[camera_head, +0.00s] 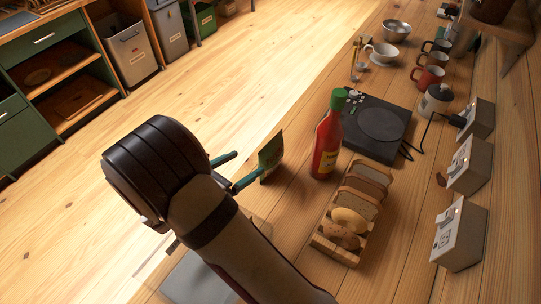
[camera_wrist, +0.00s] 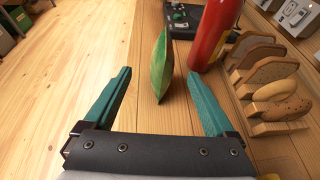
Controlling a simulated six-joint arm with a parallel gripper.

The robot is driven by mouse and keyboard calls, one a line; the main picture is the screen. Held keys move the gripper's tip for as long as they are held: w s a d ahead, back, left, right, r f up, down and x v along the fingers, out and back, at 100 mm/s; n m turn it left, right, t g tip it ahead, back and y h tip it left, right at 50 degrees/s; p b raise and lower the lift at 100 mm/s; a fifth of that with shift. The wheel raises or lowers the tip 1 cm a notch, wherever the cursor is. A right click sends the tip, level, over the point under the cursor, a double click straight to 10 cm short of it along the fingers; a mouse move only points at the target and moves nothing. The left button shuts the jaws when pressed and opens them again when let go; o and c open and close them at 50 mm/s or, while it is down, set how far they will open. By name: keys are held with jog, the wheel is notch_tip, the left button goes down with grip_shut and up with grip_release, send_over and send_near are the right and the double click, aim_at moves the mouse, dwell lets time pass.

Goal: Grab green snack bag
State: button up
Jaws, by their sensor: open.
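The green snack bag (camera_head: 271,155) stands upright near the left edge of the wooden counter. In the wrist view the green bag (camera_wrist: 162,64) is seen edge-on, ahead of and between my two teal fingers. My gripper (camera_head: 232,172) is open, and its fingers are spread wide in the wrist view (camera_wrist: 164,102). No contact with the bag shows in the wrist view. In the head view one fingertip appears close to the bag's lower left side, and I cannot tell whether it touches.
A red bottle (camera_head: 327,138) with a green cap stands just right of the bag. A black hot plate (camera_head: 378,128), cups and a metal bowl (camera_head: 396,31) sit farther back. Left of the counter is open floor.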

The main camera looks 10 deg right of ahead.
aim_at(257, 157)
jog(key=x, duration=0.6)
jog(key=shift+r, duration=0.1)
jog(key=x, duration=0.5)
jog(key=shift+s+d+r, duration=0.1)
jog(key=shift+s+d, duration=0.1)
jog(key=shift+d, duration=0.15)
grip_shut()
